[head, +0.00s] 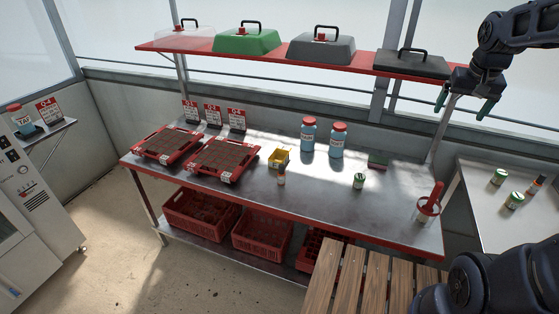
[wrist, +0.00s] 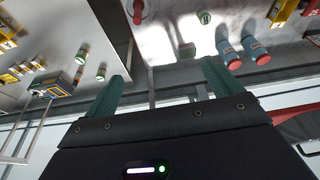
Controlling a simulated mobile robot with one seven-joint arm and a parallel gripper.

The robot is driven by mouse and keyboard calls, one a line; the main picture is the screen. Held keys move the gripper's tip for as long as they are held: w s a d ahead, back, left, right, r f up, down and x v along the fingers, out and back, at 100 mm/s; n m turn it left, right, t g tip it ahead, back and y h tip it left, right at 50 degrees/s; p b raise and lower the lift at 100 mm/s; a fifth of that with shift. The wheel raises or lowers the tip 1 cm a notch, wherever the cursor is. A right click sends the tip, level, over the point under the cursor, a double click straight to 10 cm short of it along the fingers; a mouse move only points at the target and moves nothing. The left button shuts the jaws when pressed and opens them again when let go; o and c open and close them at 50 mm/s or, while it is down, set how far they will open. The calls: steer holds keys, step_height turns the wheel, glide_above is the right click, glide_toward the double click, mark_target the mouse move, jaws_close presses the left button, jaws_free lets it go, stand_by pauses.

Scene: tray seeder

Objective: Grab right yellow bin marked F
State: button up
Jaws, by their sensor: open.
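My gripper (head: 464,103) is open and empty, high at the right end of the red shelf, with its fingers pointing down. The wrist view shows its two green fingers (wrist: 162,72) apart with nothing between them. A small yellow bin (head: 279,158) with a white label stands on the metal bench, far left of my gripper; a yellow bin (wrist: 285,12) also shows at the wrist view's top right. Other yellow bins (wrist: 9,77) with labels show at the wrist view's left edge, partly cut off. I cannot read an F on any bin.
Two blue bottles (head: 308,135) with red caps stand on the bench (head: 330,185), with red seed trays (head: 225,160) at left. A red-handled tool in a holder (head: 428,205) stands at its right end. Green-lidded jars (head: 498,177) stand on the right table. Covers line the red shelf (head: 350,62).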

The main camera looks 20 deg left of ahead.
steer(key=w+a+f+g, duration=0.1)
steer(key=w+a+f, duration=0.1)
steer(key=w+a, duration=0.8)
steer(key=m+g, duration=0.1)
steer(key=g, duration=0.1)
glide_above(280, 161)
step_height(280, 161, down, 33)
step_height(280, 161, down, 10)
steer(key=shift+f, duration=0.2)
steer(key=shift+c, duration=0.4)
steer(key=c, duration=1.1)
